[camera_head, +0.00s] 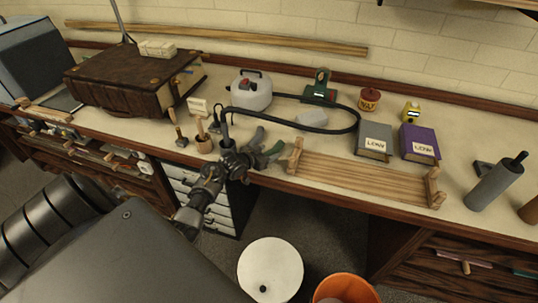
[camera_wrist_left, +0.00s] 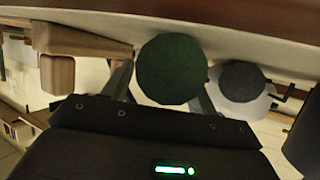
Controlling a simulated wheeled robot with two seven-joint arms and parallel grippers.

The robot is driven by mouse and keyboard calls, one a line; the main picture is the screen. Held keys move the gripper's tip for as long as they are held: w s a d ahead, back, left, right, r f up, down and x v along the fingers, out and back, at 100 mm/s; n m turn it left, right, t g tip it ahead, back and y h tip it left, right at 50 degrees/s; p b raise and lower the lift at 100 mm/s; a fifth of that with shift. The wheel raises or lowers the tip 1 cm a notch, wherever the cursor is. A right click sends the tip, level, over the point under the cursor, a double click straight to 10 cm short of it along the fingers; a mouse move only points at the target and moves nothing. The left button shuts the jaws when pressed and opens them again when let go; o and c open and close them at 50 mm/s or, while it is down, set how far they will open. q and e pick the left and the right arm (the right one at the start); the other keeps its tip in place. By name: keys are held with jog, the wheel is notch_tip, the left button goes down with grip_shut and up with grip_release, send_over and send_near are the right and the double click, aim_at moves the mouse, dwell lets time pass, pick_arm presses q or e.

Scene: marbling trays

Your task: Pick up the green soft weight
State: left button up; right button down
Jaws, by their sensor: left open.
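The green soft weight (camera_wrist_left: 171,69) is a dark green rounded shape in the left wrist view, between the two fingers of my left gripper (camera_wrist_left: 160,92). In the head view only a small green part of the weight (camera_head: 273,149) shows near the bench's front edge. My left gripper (camera_head: 267,148) is open there, its fingers on either side of the weight. Whether they touch it I cannot tell. My right gripper is not in view.
A wooden rack (camera_head: 362,178) stands just right of my left gripper. Behind are a white canister (camera_head: 251,92) with a black hose and a pale grey lump (camera_head: 311,118). Two books (camera_head: 419,143) lie further right.

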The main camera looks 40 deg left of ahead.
pick_arm(q)
grip_shut()
jog(key=shift+r, duration=0.1)
